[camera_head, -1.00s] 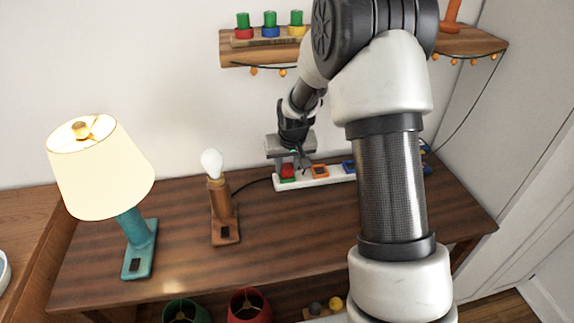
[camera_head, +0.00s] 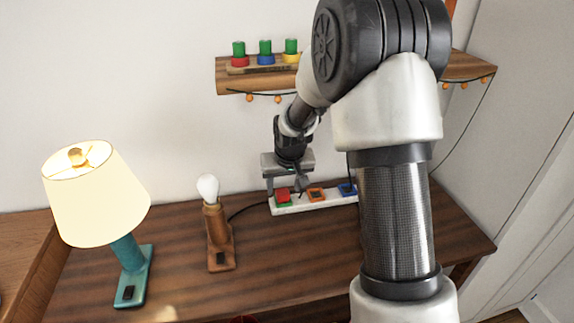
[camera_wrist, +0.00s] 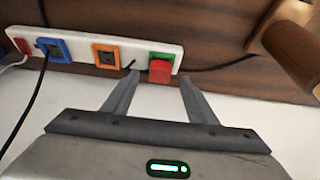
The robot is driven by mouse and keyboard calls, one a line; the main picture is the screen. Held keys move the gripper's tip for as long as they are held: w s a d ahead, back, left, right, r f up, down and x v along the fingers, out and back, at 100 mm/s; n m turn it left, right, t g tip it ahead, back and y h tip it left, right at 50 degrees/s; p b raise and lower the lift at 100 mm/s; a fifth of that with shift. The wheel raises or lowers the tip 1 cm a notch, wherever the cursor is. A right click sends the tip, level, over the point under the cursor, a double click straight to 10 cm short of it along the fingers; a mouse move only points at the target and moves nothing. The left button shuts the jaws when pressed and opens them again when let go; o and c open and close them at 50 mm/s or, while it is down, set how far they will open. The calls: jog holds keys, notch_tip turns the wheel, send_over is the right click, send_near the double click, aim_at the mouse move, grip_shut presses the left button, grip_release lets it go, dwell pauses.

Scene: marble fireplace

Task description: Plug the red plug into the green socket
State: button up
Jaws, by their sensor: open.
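The red plug (camera_wrist: 160,71) sits at the green socket (camera_wrist: 161,56), the end socket of the white power strip (camera_wrist: 137,47), covering much of its green face. In the head view the red plug (camera_head: 282,195) shows at the left end of the strip, with green (camera_head: 285,204) around its lower edge. It looks seated, but its depth is hard to judge. My gripper (camera_wrist: 160,80) is open and empty, its two fingers apart on either side of the plug's line. In the head view my gripper (camera_head: 286,186) is just above the plug.
The orange socket (camera_head: 315,195) and blue socket (camera_head: 347,189) are beside it. A bare-bulb lamp (camera_head: 216,235) stands left of the strip, a lit teal lamp (camera_head: 132,262) further left. A shelf (camera_head: 235,78) hangs above. The front tabletop is clear.

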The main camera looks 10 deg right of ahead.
jog(key=p+v, duration=0.1)
jog(key=v, duration=1.2)
jog(key=shift+s+r+p, duration=0.15)
jog(key=shift+r+p, duration=0.15)
jog(key=shift+p, duration=0.05)
jog(key=s+r+t, duration=0.1)
jog(key=s+r, duration=0.4)
jog(key=s, duration=0.8)
jog(key=s+r, duration=0.5)
jog(key=s, duration=0.8)
notch_tip(320, 180, up, 14)
jog(key=p, duration=1.3)
jog(key=shift+s+f+p, duration=0.2)
jog(key=shift+s+p, duration=0.05)
jog(key=shift+p, duration=0.15)
